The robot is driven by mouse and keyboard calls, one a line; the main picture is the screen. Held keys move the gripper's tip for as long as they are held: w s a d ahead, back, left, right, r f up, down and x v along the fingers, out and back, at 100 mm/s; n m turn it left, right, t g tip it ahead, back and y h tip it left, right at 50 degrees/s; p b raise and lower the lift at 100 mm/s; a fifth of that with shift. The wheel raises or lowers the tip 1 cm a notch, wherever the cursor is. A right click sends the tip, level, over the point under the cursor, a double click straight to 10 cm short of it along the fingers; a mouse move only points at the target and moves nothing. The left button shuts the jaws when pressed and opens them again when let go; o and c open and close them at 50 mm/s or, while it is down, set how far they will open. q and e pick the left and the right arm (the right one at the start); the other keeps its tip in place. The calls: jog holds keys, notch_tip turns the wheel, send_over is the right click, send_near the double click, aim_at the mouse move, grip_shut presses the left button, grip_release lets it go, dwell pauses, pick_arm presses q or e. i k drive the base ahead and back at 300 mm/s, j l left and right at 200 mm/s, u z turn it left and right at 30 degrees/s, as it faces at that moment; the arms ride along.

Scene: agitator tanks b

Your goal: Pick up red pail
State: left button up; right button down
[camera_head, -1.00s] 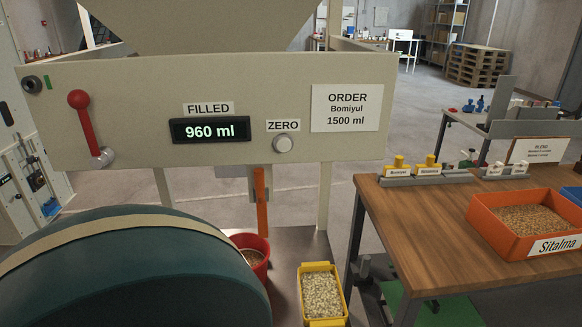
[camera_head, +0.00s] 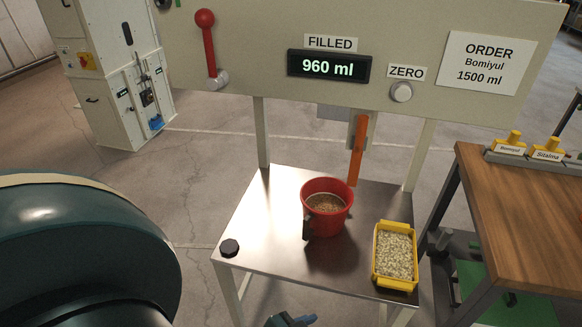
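The red pail (camera_head: 326,222) stands upright on the metal stand (camera_head: 275,225) under the dispenser panel. It holds brown grain, and a dark grip sits on its near left side. Nothing is touching the pail from my side. A large dark teal rounded part with a beige band, which looks like my arm, fills the lower left, apart from the pail. A small dark part with a blue tip shows at the bottom edge below the stand; I cannot tell what it is. I cannot make out either gripper's fingers.
A yellow bin (camera_head: 395,257) of pale grain stands right of the pail. An orange chute (camera_head: 357,150) hangs just behind it. The panel (camera_head: 350,50) reads 960 ml. A wooden table (camera_head: 530,215) stands at right.

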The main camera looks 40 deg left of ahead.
aim_at(326, 201)
jog(key=u, duration=0.9)
